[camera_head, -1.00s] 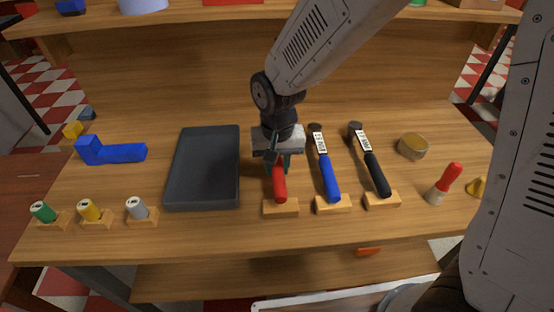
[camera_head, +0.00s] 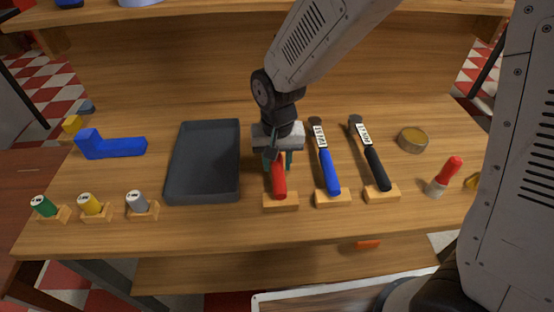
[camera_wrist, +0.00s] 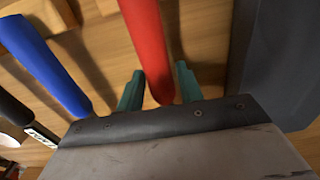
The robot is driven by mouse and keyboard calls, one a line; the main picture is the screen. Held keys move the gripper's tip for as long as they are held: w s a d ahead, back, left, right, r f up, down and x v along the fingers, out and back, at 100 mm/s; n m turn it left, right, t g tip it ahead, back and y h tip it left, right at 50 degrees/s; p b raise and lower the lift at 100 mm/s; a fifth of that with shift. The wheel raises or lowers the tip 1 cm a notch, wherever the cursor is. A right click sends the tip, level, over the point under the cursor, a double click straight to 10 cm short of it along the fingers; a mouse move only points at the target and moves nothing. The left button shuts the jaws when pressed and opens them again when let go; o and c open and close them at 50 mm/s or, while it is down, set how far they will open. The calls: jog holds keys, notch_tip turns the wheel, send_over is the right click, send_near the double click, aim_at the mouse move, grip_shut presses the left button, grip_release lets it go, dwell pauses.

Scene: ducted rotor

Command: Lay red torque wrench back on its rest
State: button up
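The red torque wrench (camera_head: 279,182) lies with its handle end at a wooden rest (camera_head: 281,204); its far part is hidden under my gripper. My gripper (camera_head: 278,160) points down over the wrench, with its two green fingers on either side of it. In the wrist view, the red handle (camera_wrist: 150,45) passes between the fingertips (camera_wrist: 160,80). The fingers stand apart, with a gap visible beside the handle, so they are open around it.
To the right lie a blue-handled wrench (camera_head: 329,175) and a black-handled wrench (camera_head: 376,168) on similar rests. A dark grey tray (camera_head: 205,197) is close on the left. A round tin (camera_head: 413,140) and a red-capped item (camera_head: 445,176) stand farther right.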

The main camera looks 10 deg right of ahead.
jog(key=shift+o, duration=1)
notch_tip(320, 180, up, 8)
jog(key=shift+f, duration=0.1)
jog(key=shift+s+d+n, duration=0.15)
jog(key=shift+s+n, duration=0.1)
jog(key=shift+n, duration=0.05)
jog(key=s+d+r, duration=0.6)
jog(key=s+d, duration=0.3)
jog(key=d, duration=0.1)
jog(key=s+d+r+t, duration=0.1)
jog(key=s+d+r, duration=0.5)
jog(key=s+d, duration=0.4)
jog(key=shift+d, duration=0.25)
